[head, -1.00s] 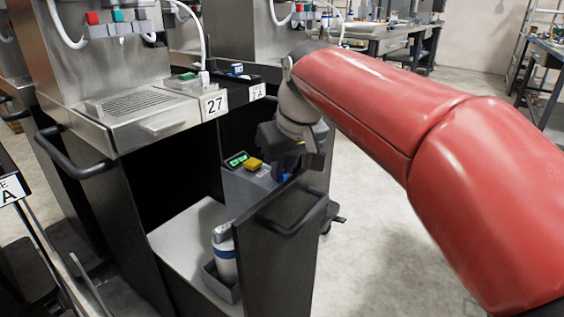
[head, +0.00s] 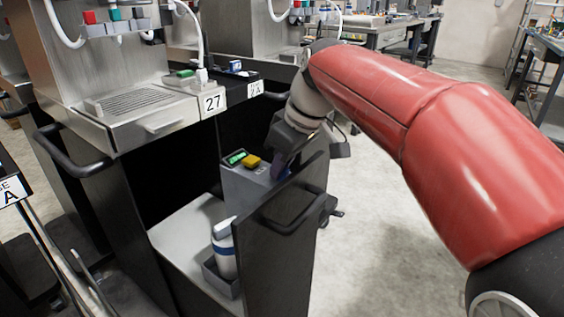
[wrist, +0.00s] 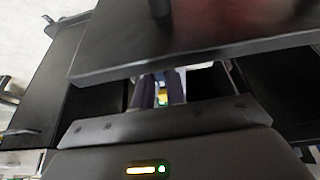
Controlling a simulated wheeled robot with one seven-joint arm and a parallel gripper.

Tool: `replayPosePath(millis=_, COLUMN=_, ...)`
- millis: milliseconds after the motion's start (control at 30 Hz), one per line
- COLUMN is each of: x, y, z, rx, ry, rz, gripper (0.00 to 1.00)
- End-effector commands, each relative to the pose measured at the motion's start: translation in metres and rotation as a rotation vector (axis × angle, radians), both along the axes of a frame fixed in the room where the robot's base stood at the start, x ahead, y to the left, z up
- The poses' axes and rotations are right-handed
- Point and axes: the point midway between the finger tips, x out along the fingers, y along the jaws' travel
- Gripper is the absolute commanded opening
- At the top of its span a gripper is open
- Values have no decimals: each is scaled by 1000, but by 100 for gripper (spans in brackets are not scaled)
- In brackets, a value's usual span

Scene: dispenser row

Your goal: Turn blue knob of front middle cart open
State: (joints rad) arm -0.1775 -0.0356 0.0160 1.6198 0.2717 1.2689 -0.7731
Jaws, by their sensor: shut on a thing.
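The cart (head: 112,195) numbered 27 stands open at the front. Inside it is a grey control box (head: 240,185) with a green-lit display (head: 236,157) and a yellow button (head: 252,161). My gripper (head: 279,168) reaches down at the right end of this box, behind the open black door (head: 262,255). Its jaws are shut on the blue knob, which they and the door mostly hide. In the wrist view, my two fingers (wrist: 155,92) show close together in a narrow gap below a black panel (wrist: 200,35), with small blue and yellow-green patches between them.
A white bottle with a blue band (head: 223,247) stands in a grey holder on the cart's shelf (head: 185,228). The door's handle (head: 298,215) sticks out near my gripper. A second cart's label (head: 255,89) shows behind. Open floor (head: 390,220) lies to the right.

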Motion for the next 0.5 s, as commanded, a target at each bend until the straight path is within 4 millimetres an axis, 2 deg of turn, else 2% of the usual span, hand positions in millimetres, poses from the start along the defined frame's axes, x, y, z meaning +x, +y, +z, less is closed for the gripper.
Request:
replayPosePath(millis=233, x=0, y=0, z=0, rx=-1, ry=-1, rz=1, gripper=0)
replayPosePath(millis=267, x=0, y=0, z=0, rx=-1, ry=-1, rz=1, gripper=18)
replayPosePath(millis=300, x=0, y=0, z=0, rx=-1, ry=-1, rz=1, gripper=23)
replayPosePath(millis=400, x=0, y=0, z=0, rx=-1, ry=-1, rz=1, gripper=35)
replayPosePath(millis=500, x=0, y=0, z=0, rx=-1, ry=-1, rz=1, gripper=35)
